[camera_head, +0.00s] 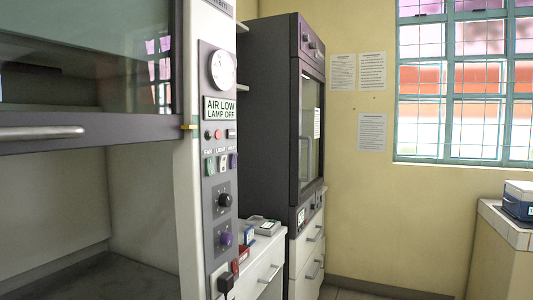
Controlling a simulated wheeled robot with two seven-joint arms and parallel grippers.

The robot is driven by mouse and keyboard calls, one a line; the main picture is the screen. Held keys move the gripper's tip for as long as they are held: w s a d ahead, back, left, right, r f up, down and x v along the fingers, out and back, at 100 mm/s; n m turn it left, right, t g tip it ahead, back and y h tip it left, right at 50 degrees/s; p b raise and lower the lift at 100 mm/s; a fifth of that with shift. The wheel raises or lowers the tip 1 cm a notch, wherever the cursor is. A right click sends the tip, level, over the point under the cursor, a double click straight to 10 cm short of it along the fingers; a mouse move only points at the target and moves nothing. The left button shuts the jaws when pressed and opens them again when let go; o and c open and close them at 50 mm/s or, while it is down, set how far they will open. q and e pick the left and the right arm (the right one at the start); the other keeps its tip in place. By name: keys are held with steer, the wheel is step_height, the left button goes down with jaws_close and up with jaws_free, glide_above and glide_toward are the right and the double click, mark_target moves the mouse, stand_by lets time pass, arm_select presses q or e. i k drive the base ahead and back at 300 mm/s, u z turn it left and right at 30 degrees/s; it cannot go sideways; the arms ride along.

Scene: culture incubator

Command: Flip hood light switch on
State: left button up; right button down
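The hood's grey control panel (219,175) stands upright on the white post to the right of the hood opening. A row of three small rocker switches sits below small labels on it. The middle one, under a label that seems to read LIGHT, is the light switch (223,163). It looks pale with green; its on or off position is too small to tell. A green-and-white sign (220,108) above reads AIR LOW LAMP OFF. Neither of my grippers is in view.
The hood's sash (90,125) with a metal handle is raised at the left. A dark cabinet (270,110) and white drawers stand behind. Floor shows at lower right.

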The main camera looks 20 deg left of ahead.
mark_target(222, 159)
steer(key=u, duration=0.2)
steer(key=i, duration=0.9)
steer(key=u, duration=0.2)
